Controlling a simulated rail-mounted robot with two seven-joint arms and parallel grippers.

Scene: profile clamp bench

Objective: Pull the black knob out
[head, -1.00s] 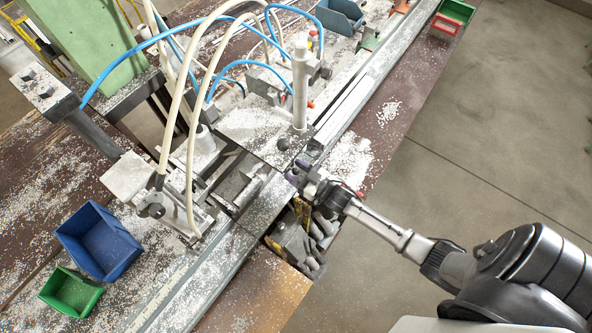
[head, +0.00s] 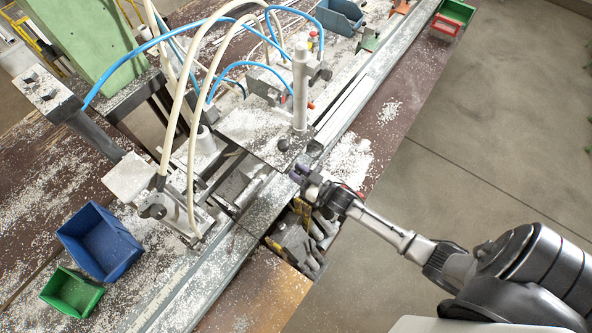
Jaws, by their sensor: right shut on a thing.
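My right gripper (head: 301,174) is at the front side of the clamp bench's metal rail, just below and right of the grey clamp plate. Its fingers, with small purplish tips, are shut on a small dark thing that looks like the black knob. The fingers hide most of it, so its shape and shaft cannot be made out. A separate dark round ball (head: 283,145) sits at the plate's near corner, apart from the fingers. My left gripper is not in view.
A grey post (head: 300,90) stands on the clamp plate (head: 245,132), with blue and cream hoses arching over it. A blue bin (head: 100,243) and a green bin (head: 72,292) are at lower left. Yellow and grey parts (head: 292,243) lie below the gripper. The floor at right is clear.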

